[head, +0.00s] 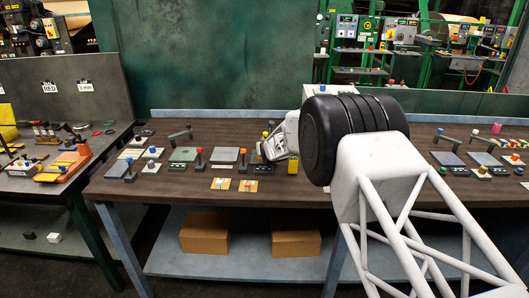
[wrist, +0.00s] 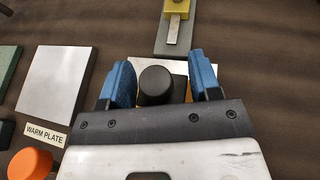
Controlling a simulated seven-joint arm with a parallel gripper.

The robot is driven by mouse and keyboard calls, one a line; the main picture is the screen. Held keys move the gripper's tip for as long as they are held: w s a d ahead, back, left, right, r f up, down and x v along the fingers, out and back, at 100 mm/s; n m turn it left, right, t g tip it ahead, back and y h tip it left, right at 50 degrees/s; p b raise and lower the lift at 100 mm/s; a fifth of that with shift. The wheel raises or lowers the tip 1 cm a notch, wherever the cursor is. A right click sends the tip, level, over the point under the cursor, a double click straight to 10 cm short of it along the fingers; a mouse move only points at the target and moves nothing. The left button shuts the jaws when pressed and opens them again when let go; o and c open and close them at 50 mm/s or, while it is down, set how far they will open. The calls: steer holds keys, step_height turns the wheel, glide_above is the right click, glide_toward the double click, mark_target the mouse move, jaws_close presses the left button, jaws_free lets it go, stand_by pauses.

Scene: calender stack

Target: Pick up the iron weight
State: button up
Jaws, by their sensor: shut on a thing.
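A dark, round-topped cylinder, which looks like the iron weight (wrist: 156,82), stands between the two blue fingers of my gripper (wrist: 160,80) in the wrist view. My gripper is shut on it, though a gap seems to show by the right finger. Its lower part is hidden by the gripper body. In the head view my gripper (head: 266,152) is low over the middle of the brown table (head: 330,196), and I cannot make out the weight there.
A light plate (wrist: 56,82) labelled WARM PLATE and an orange knob (wrist: 30,163) lie left of my gripper. A grey strip with a yellow block (wrist: 176,10) lies just beyond the fingers.

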jaws_close()
steer(key=shift+r, duration=0.5)
step_height(320, 180, up, 3)
steer(key=shift+f, duration=0.1)
steer(key=s, duration=0.3)
steer(key=s+d, duration=0.1)
steer(key=s, duration=0.2)
steer(key=shift+s+d, duration=0.15)
steer(key=shift+s, duration=0.05)
steer(key=s+d+r, duration=0.1)
steer(key=s+d, duration=0.1)
steer(key=s, duration=0.7)
steer(key=shift+s+r, duration=0.1)
stand_by(0.4)
